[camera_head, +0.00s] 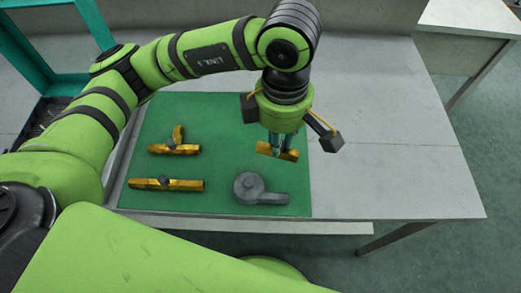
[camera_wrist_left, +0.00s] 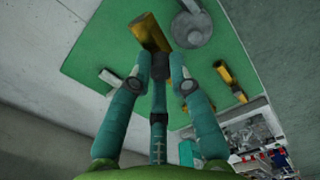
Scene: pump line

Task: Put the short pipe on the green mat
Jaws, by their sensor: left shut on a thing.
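The short yellow pipe (camera_head: 291,155) is in my left gripper (camera_head: 279,146), which is shut on it. In the head view they are over the right part of the green mat (camera_head: 223,118). I cannot tell whether the pipe touches the mat. In the left wrist view the pipe (camera_wrist_left: 148,31) shows at the fingertips of the left gripper (camera_wrist_left: 160,65), with the mat (camera_wrist_left: 100,42) behind it. The fingers hide part of the pipe. My right gripper is not in view.
A yellow tee pipe (camera_head: 179,148) and a longer yellow pipe (camera_head: 170,185) lie on the mat's left side. A grey round part with a spout (camera_head: 250,187) lies at its front right. The grey table (camera_head: 400,150) is clear to the right. A teal frame (camera_head: 55,45) stands at the back left.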

